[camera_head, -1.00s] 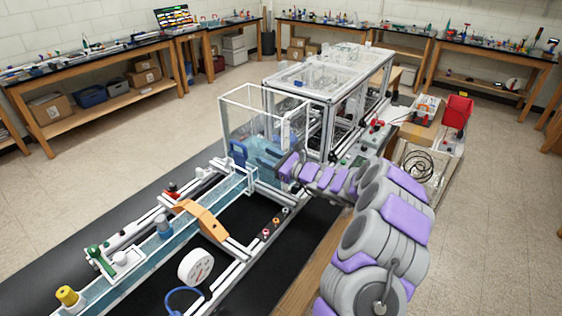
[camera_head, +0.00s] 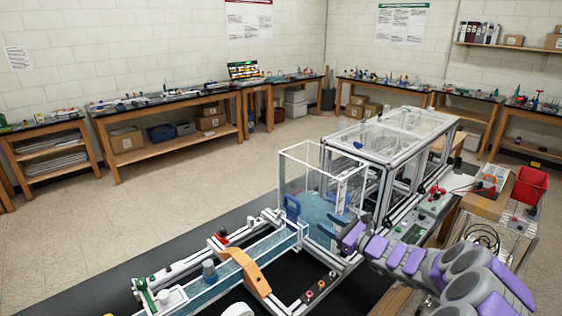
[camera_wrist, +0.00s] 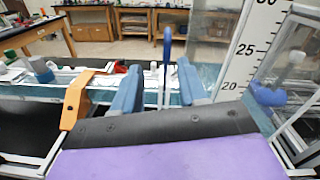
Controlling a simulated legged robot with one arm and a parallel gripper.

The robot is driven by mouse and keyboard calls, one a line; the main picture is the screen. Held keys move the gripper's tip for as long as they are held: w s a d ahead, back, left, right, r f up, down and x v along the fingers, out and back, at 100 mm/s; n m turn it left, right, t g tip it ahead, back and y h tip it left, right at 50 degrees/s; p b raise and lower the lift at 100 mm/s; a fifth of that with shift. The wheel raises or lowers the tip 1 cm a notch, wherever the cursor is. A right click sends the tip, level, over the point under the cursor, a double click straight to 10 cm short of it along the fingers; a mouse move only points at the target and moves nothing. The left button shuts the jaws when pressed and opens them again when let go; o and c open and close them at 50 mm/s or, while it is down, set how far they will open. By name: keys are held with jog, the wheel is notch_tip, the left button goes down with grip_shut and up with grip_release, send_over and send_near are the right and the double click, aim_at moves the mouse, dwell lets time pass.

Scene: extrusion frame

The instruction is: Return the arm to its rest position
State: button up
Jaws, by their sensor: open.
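My arm, grey and purple, reaches in from the lower right of the head view. My gripper (camera_head: 350,234) is at the near right corner of a clear water tank (camera_head: 318,212). In the wrist view my gripper (camera_wrist: 158,70) shows two blue-grey fingers standing well apart, so it is open. An upright blue handle (camera_wrist: 167,46) shows in the gap between them, seemingly beyond the fingertips; I see no grip on it. A blue handle (camera_head: 292,207) also stands at the tank's left side in the head view. The fingertips are hard to make out in the head view.
A water channel (camera_head: 200,281) with an orange bridge piece (camera_head: 245,270) runs to the lower left. A framed clear enclosure (camera_head: 395,150) stands behind the tank. A red bin (camera_head: 530,184) is at the right. A scale board (camera_wrist: 245,50) stands right of the fingers. Open floor lies left.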

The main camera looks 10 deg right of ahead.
jog(key=s+a+r+n+g+y, duration=0.2)
jog(key=s+a+r+n+g, duration=0.25)
jog(key=a, duration=0.35)
jog(key=s+a+r+n+g+y, duration=0.25)
jog(key=s+a+n, duration=0.3)
jog(key=a, duration=0.35)
jog(key=s+a+n+g+h, duration=0.1)
jog(key=s+a+n+g, duration=0.25)
jog(key=s, duration=0.45)
jog(key=s+a+n+g+h, duration=0.25)
jog(key=s+a+n, duration=0.2)
jog(key=s, duration=0.25)
jog(key=s+d+f+n+g+h, duration=0.1)
jog(key=s+f+n+g+h, duration=0.15)
jog(key=s, duration=0.45)
jog(key=s+d+f+n+g+h, duration=0.1)
jog(key=s+d+n+h, duration=0.15)
jog(key=s, duration=0.55)
jog(key=s+d+f+n+h, duration=0.2)
jog(key=s+d+h, duration=0.5)
jog(key=s+d, duration=0.4)
jog(key=shift+d+n+b, duration=0.35)
jog(key=shift+d+n, duration=0.15)
